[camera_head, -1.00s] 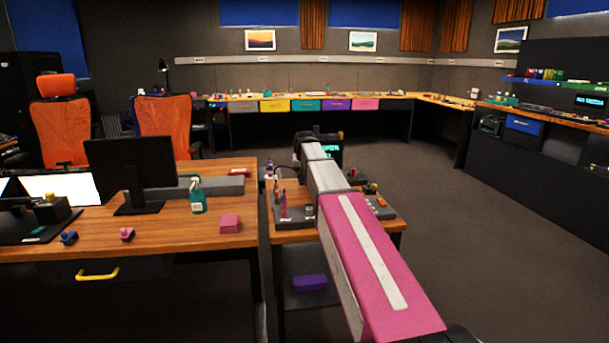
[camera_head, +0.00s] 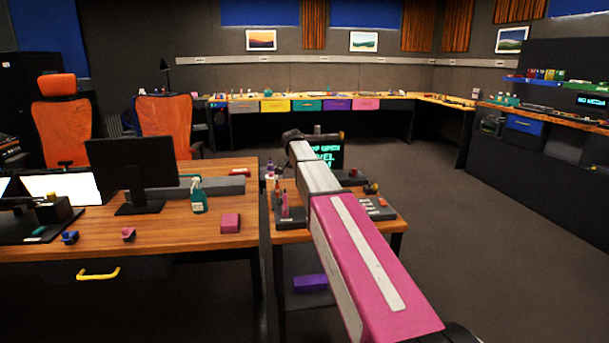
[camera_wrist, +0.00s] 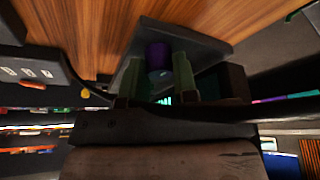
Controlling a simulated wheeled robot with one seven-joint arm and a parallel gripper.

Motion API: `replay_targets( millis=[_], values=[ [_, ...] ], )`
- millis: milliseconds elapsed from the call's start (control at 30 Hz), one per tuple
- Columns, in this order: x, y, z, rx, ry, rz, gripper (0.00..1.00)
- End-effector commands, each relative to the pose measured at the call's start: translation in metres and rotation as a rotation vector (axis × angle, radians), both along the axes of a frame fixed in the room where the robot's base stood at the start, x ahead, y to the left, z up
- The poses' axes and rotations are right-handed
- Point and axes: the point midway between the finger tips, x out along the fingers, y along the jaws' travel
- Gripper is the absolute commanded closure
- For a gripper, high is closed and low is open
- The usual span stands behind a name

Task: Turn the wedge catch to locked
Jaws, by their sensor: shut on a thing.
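In the wrist view, my gripper (camera_wrist: 157,73) has its two green fingers on either side of a purple round piece (camera_wrist: 158,55) and is shut on it. The purple piece stands at a dark grey plate or housing (camera_wrist: 208,42) above the wooden top. It may be the wedge catch, but its wedge shape and any locked mark cannot be made out. In the head view my arm reaches over the small side table, and its own links hide the fingers and the catch. A dark screen (camera_head: 329,153) with teal lettering shows just beyond the arm's end.
The small wooden side table (camera_head: 290,237) carries a grey block with upright pink pieces (camera_head: 286,207) and a grey button box (camera_head: 377,208). The floor at right is clear.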

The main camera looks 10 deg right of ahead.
Motion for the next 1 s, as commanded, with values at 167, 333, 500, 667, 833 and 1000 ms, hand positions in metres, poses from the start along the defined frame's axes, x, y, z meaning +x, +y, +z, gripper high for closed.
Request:
replay_targets(
  millis=[167, 333, 500, 667, 833, 1000],
  values=[
    [0.0006, 0.0005, 0.0002, 0.000, 0.000, -0.051, 0.97],
    [0.0003, 0.0004, 0.0001, 0.000, 0.000, -0.070, 0.97],
    [0.0000, 0.0005, 0.0001, 0.001, 0.000, -0.074, 0.97],
    [0.0002, 0.0004, 0.0000, 0.001, 0.000, -0.074, 0.97],
    [0.0000, 0.0004, 0.0000, 0.001, 0.000, -0.074, 0.47],
    [0.0002, 0.0004, -0.0001, 0.001, 0.001, -0.073, 0.47]
  ],
)
